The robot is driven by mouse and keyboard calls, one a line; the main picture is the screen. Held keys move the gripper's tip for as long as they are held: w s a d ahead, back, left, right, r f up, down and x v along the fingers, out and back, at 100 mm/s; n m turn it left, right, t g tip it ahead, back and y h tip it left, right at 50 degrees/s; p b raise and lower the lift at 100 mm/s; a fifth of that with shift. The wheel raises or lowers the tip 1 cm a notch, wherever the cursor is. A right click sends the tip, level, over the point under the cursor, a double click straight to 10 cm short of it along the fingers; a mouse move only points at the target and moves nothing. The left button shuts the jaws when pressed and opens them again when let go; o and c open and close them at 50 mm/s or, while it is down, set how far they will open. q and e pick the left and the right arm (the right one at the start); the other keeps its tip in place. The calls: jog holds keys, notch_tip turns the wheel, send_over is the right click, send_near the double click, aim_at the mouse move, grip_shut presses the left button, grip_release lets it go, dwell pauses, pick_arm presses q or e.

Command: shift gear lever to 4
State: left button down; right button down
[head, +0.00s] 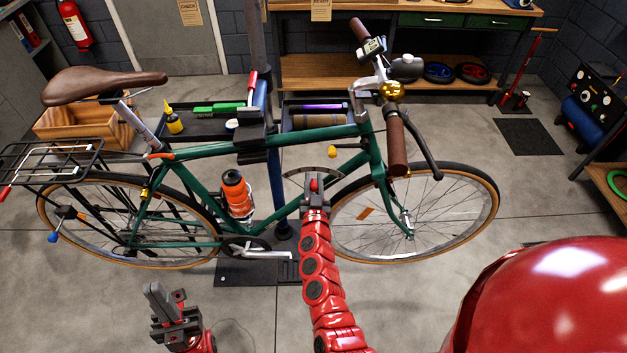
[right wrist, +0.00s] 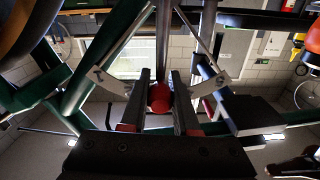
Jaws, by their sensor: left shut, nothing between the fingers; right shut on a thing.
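The green bike (head: 262,152) stands on the bench stand. My right gripper (head: 314,186) is at the frame's front triangle, shut on the gear lever's red knob (right wrist: 160,98). In the right wrist view my right gripper's fingers (right wrist: 160,104) lie on either side of the knob. The lever's dark shaft (right wrist: 162,50) runs up from it. Behind it is a pale curved scale plate (right wrist: 222,82) with a mark at each visible end; its middle is hidden by lever and fingers, so the lever's number cannot be read. My left gripper (head: 172,312) is shut and empty, low at the left.
An orange bottle (head: 236,194) sits in the frame left of my right arm. A yellow knob (head: 332,152) is just above my right gripper. The front wheel (head: 450,215) is to its right. Tool trays (head: 308,104) stand behind the frame. Floor in front is clear.

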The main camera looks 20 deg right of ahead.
jog(key=a+n+p, duration=0.2)
jog(key=p, duration=0.1)
jog(key=a+n+p, duration=0.1)
jog(key=n+p, duration=0.1)
jog(key=shift+w+f, duration=0.3)
jog(key=shift+w, duration=0.1)
jog(key=c, duration=0.6)
grip_release()
jog(key=shift+c, duration=0.2)
jog(key=b+v, duration=0.5)
jog(key=v, duration=1.2)
jog(key=shift+s, duration=0.2)
